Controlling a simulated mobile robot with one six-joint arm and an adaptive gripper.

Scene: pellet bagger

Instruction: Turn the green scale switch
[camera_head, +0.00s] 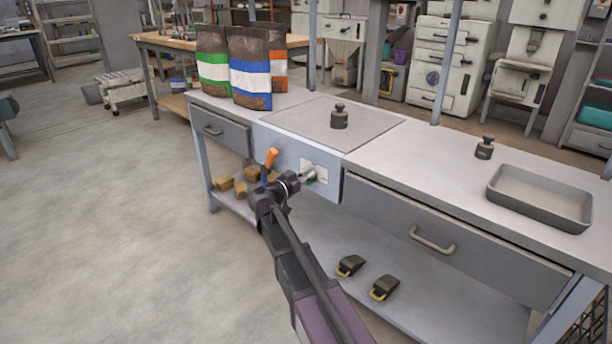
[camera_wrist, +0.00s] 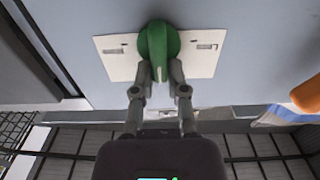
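The green scale switch (camera_wrist: 158,45) is a round knob with a raised grip bar, on a white plate (camera_wrist: 114,56) on the scale's front panel. In the wrist view, the two fingers of my gripper (camera_wrist: 159,72) lie on either side of the bar and appear to press against it. In the head view, my gripper (camera_head: 305,178) reaches the panel just below the bench top. The bar points toward the gripper in the wrist view.
An orange-handled lever (camera_head: 271,158) stands just left of my gripper; its orange end also shows in the wrist view (camera_wrist: 307,94). A weight (camera_head: 339,117) stands on the scale plate (camera_head: 365,125). Bags (camera_head: 250,75) stand behind left. A drawer (camera_head: 440,235) is to the right.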

